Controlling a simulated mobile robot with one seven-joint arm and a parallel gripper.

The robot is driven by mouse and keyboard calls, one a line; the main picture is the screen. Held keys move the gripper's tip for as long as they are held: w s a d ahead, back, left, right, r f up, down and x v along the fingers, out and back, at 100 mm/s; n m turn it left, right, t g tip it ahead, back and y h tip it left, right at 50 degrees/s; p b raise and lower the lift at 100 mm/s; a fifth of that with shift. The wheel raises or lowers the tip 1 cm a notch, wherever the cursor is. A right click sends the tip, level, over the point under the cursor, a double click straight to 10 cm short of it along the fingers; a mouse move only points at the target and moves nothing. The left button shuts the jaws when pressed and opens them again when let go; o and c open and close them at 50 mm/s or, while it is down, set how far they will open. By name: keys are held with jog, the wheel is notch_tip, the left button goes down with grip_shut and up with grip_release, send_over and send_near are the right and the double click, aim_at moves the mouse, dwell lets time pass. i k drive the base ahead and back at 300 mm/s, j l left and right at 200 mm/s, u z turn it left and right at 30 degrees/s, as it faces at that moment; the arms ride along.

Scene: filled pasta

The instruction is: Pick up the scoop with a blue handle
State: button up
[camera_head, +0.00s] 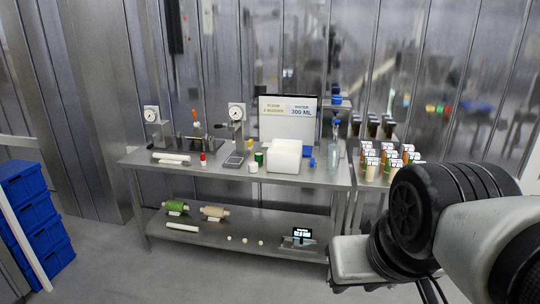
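I cannot make out a scoop with a blue handle for certain. One blue item (312,163) is low, right of the white box (284,156). My arm fills the lower right of the view, well in front of the table's right end. My gripper does not show.
A clear bottle (335,152) with a blue cap stands near the table's right end. Several labelled containers (388,164) stand right of it. Blue crates (36,225) are stacked at far left. The floor in front is clear.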

aim_at(312, 164)
jog(key=i+l+z, duration=0.1)
jog(key=i+l, duration=0.15)
jog(key=i, duration=0.65)
jog(key=i+l+z, duration=0.15)
jog(key=i, duration=0.8)
jog(key=i+l+z, duration=0.1)
jog(key=i, duration=0.8)
